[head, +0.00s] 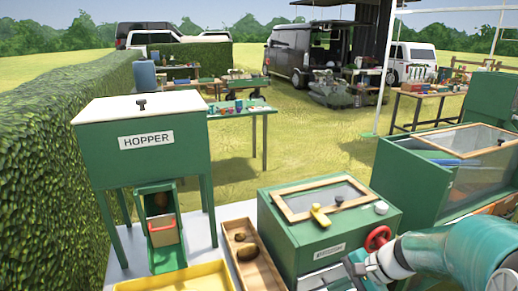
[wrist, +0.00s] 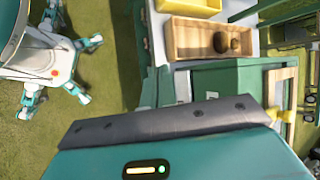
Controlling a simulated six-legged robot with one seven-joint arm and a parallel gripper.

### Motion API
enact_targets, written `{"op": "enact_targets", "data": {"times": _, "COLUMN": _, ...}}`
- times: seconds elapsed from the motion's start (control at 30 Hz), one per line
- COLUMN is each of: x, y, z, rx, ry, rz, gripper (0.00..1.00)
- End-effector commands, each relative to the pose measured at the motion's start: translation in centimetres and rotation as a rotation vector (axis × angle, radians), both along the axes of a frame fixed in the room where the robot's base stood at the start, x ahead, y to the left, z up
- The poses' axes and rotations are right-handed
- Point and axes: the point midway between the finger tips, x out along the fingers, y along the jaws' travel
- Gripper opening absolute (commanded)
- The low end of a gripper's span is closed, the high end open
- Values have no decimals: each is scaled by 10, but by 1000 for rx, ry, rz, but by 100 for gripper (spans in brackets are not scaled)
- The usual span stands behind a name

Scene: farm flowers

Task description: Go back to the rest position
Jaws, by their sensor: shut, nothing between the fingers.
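My gripper (wrist: 170,124) fills the lower part of the wrist view, with a teal housing and a dark bar across its front. It is shut and empty. It is over the side of the green box machine, which shows beyond it in the wrist view (wrist: 228,78). In the head view my teal and white arm reaches in from the lower right, beside the machine (head: 300,252) and its red handwheel (head: 378,238). The fingertips cannot be made out there. My white and teal body and legs show at the left of the wrist view.
A green hopper (head: 105,160) stands at left, with a chute and a yellow tray (head: 185,280) below. A wooden tray (head: 262,270) holds brown lumps. A yellow handle (head: 320,216) sits on the machine's lid. A glazed green bin (head: 465,185) is at right. Grass lies beyond.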

Motion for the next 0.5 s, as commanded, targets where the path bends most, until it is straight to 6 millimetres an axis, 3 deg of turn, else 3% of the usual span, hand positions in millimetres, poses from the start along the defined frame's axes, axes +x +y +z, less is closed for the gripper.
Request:
{"op": "enact_targets", "data": {"times": 0.2, "x": -43, "y": 27, "z": 39, "rx": -274, "ry": -116, "rz": 240, "gripper": 0}}
{"op": "enact_targets", "data": {"times": 0.5, "x": -100, "y": 40, "z": 84, "rx": -619, "ry": -311, "rz": 516, "gripper": 0}}
